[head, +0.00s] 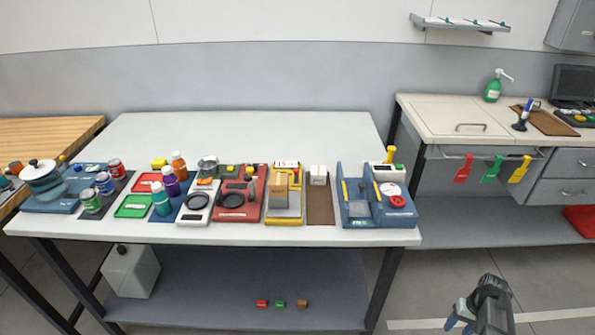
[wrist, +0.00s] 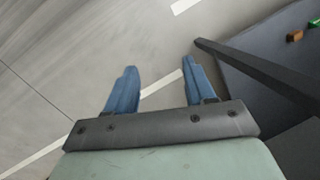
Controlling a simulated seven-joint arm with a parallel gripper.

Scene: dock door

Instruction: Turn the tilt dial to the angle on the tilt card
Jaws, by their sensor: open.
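A blue fixture (head: 358,210) stands at the right end of the white table. On its right block are a round white disc (head: 390,188) and a red round knob (head: 397,202). I cannot tell for sure which part is the tilt dial, or read any angle. A small card (head: 287,164) with what looks like "15" stands behind a yellow-framed unit; I cannot tell if it is the tilt card. My gripper (wrist: 159,68) is open and empty over the floor. In the head view my gripper (head: 460,315) is low at bottom right, in front of the table's right end and apart from the fixture.
The white table (head: 250,130) is clear at the back; its front holds trays, bottles, jars and a red unit (head: 250,205). A dark table leg (wrist: 255,67) and lower shelf (wrist: 275,45) lie right of my gripper. A counter (head: 440,115) with hanging coloured tags stands at right.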

